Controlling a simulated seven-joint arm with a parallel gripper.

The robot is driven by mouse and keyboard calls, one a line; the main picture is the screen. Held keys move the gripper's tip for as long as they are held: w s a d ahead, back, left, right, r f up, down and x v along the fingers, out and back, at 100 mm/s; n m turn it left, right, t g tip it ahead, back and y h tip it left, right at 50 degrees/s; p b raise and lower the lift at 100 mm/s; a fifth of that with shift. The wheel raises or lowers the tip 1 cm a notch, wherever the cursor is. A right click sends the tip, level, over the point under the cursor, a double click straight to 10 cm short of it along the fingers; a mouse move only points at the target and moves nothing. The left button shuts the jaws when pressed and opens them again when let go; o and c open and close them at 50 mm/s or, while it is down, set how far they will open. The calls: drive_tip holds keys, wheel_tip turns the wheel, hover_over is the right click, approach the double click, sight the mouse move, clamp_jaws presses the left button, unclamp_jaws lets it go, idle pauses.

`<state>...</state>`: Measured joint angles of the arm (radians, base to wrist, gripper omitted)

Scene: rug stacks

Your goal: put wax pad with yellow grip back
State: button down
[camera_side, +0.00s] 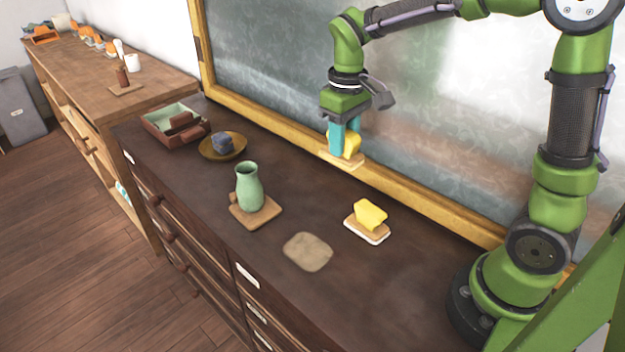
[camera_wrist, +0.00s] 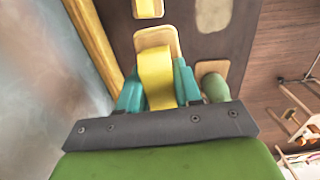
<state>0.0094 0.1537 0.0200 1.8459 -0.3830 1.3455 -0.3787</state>
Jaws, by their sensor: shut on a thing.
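My gripper (camera_side: 345,140), with teal fingers, is shut on the yellow grip of a pad with a tan base (camera_side: 340,159). It holds this pad, roughly level, near the gold frame's lower edge; it looks raised over the dark counter. In the wrist view the held yellow grip (camera_wrist: 156,78) is between the teal fingers (camera_wrist: 158,95). A second pad with a yellow grip (camera_side: 369,216) sits on the counter, its base pale-edged; its grip also shows at the top of the wrist view (camera_wrist: 147,8). I cannot tell which pad is wax.
A beige flat patch (camera_side: 307,252) lies left of the resting pad. A green vase (camera_side: 249,188) stands on a wooden board (camera_side: 262,217). Behind are a brown bowl (camera_side: 211,152) with a dark lump (camera_side: 222,143) and a red-brown tray (camera_side: 162,139). The counter's near right is clear.

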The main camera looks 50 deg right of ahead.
drive_tip(key=w+f, duration=0.2)
drive_tip(key=f, duration=0.2)
drive_tip(key=w+d+f, duration=0.1)
drive_tip(key=w+f, duration=0.2)
drive_tip(key=f, duration=0.1)
drive_tip(key=w+f, duration=0.3)
drive_tip(key=f, duration=0.1)
drive_tip(key=shift+w+d, duration=0.2)
drive_tip(key=shift+d, duration=0.15)
drive_tip(key=shift+f, duration=2.1)
drive_tip(key=shift+f, duration=0.15)
drive_tip(key=c, duration=0.8)
unclamp_jaws()
